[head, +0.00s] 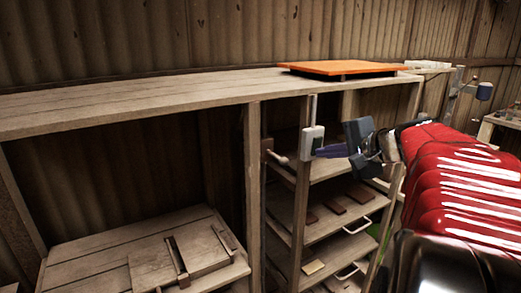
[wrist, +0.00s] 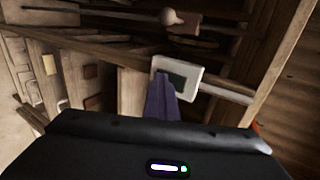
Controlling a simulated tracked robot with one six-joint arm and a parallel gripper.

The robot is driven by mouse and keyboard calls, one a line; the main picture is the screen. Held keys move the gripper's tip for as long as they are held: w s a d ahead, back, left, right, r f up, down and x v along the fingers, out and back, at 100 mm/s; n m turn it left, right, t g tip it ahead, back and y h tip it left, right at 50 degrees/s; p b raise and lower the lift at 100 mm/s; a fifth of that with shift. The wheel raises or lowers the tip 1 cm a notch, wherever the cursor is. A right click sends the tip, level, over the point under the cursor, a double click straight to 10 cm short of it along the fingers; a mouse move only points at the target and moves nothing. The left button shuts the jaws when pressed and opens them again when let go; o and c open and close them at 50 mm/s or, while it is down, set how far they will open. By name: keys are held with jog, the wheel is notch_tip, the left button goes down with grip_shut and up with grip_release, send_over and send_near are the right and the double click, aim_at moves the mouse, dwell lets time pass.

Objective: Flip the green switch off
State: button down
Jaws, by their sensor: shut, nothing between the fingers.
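The switch is a pale box (head: 309,142) on the front post of the shelving in the head view. In the wrist view it is a white-framed plate (wrist: 190,68) with a dark green centre (wrist: 177,80). My gripper (head: 318,152) has its purple fingers shut and empty, with the tips at the right side of the box. In the wrist view the fingertips (wrist: 160,76) overlap the plate's lower left edge and hide part of it. They look very close to it or touching; I cannot tell which. The switch's position is not clear.
A lever with a rounded knob (head: 267,145) sits left of the switch. A pale conduit (head: 313,107) runs up from the box. An orange panel (head: 342,67) lies on the top shelf. Lower shelves hold brown tiles (head: 335,207). A wooden device (head: 182,262) stands at lower left.

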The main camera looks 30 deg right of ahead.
jog(key=shift+r, duration=0.9)
jog(key=f+v, duration=0.1)
jog(key=v, duration=1.2)
jog(key=shift+s, duration=0.65)
